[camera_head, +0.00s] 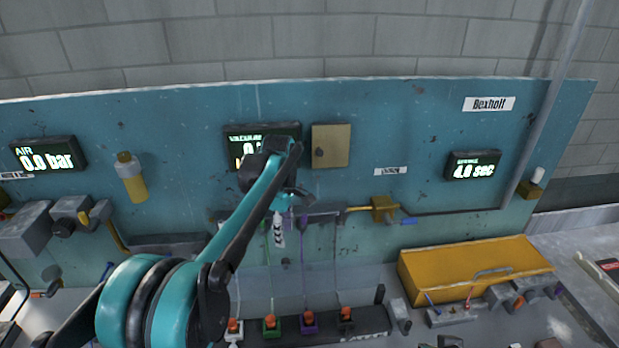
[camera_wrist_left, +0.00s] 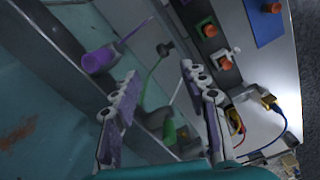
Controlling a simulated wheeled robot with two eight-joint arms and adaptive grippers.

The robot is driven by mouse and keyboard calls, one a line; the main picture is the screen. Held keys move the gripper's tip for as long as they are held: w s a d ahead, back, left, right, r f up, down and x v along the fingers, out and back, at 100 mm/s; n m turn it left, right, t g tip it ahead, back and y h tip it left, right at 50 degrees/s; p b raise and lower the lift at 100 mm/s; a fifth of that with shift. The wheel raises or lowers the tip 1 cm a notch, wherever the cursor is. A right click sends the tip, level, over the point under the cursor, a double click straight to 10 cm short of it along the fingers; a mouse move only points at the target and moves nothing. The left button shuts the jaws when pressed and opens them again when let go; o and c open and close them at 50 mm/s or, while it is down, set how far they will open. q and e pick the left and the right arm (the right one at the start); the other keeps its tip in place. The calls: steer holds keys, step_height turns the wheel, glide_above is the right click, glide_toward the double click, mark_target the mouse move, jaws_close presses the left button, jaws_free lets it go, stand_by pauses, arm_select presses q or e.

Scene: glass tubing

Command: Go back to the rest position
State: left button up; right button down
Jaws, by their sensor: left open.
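My left arm comes in from the left of the head view, and its gripper (camera_head: 288,195) is up in front of the teal panel (camera_head: 420,130), below the middle display. In the left wrist view the two fingers of this gripper (camera_wrist_left: 160,78) stand apart with nothing held between them. A purple cylinder (camera_wrist_left: 99,61) and a green hose (camera_wrist_left: 150,75) show beyond the fingers; I cannot tell how far off they are. My right gripper is not in view.
A dark strip of blocks with orange knobs (camera_head: 309,322) stands on the bench below the arm. Thin coloured lines hang above it. A yellow tray (camera_head: 470,262) is at the right. An AIR display (camera_head: 48,155) and a yellow bottle (camera_head: 131,178) are on the panel at left.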

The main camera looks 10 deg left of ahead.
arm_select(q)
steer(key=s+f+m+t+b, duration=0.3)
steer(key=s+f+m+b, duration=0.2)
steer(key=s, duration=0.7)
steer(key=s+f+m+t+b, duration=0.4)
steer(key=s+f+m+b, duration=0.2)
steer(key=s+f+m, duration=0.4)
steer(key=s+m, duration=0.1)
steer(key=s, duration=0.2)
steer(key=shift+s+a+m, duration=0.25)
steer(key=shift+a+m, duration=0.05)
